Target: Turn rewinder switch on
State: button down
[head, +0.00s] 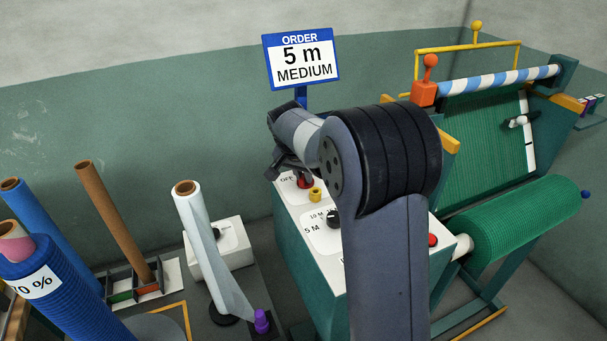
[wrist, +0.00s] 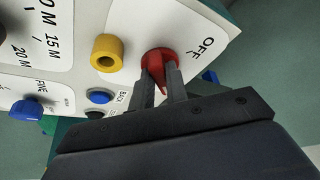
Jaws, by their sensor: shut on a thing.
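The rewinder switch is a red rotary knob (wrist: 157,60) on a white plate marked OFF. It also shows in the head view (head: 305,182), partly behind my arm. My gripper (wrist: 161,84) is shut on the red knob, with one dark finger on each side of its ridge. The ridge points towards my gripper's palm in the wrist view. Only the word OFF is readable beside the knob; any other marking there is hidden. In the head view my gripper (head: 290,165) reaches down to the panel from above, its fingertips mostly hidden.
A yellow button (wrist: 107,53) sits close to the red knob, with a blue button (wrist: 99,96) and a blue knob (wrist: 28,110) nearby. A black length dial (head: 333,218) is on the same panel. A blue order sign (head: 301,60) stands behind my gripper.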

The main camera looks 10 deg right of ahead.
jog(key=c, duration=1.4)
grip_release()
jog(key=b+v, duration=0.1)
jog(key=v, duration=1)
jog(key=shift+w, duration=0.1)
jog(key=p+x, duration=0.1)
jog(key=x, duration=1)
